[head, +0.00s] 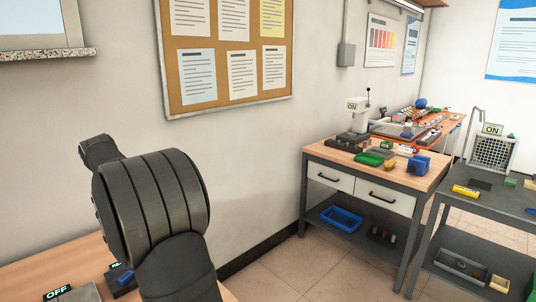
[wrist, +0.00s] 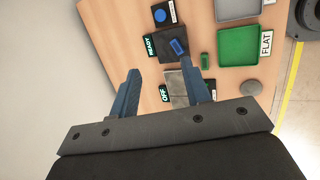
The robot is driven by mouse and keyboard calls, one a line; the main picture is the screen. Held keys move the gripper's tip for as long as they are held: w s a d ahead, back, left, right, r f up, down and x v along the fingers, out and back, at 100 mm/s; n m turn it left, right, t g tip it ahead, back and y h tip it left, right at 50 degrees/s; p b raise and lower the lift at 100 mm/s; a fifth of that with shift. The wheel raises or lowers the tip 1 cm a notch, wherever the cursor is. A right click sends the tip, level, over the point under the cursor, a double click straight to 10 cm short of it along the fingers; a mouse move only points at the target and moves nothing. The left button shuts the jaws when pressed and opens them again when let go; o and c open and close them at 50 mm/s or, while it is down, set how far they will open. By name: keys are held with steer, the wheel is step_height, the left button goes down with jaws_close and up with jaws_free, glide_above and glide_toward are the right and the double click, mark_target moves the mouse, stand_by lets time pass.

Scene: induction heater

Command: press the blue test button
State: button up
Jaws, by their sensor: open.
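In the wrist view a round blue button (wrist: 160,15) sits on a small dark panel at the top. It looks like the test button, though its label is too small to read. Below it a dark unit with a READY sign (wrist: 150,47) has a blue block-like piece (wrist: 179,47) at its right edge. My gripper (wrist: 160,72) is open and empty, its two blue-grey fingers apart over the table, just below the READY unit in the picture and away from the round button. In the head view the gripper is hidden behind my arm.
A green tray (wrist: 238,48) with a FLAT sign (wrist: 266,43) and a grey tray (wrist: 238,10) lie to the right. Another workbench (head: 380,172) stands across the room.

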jaws_close()
stand_by(1.3)
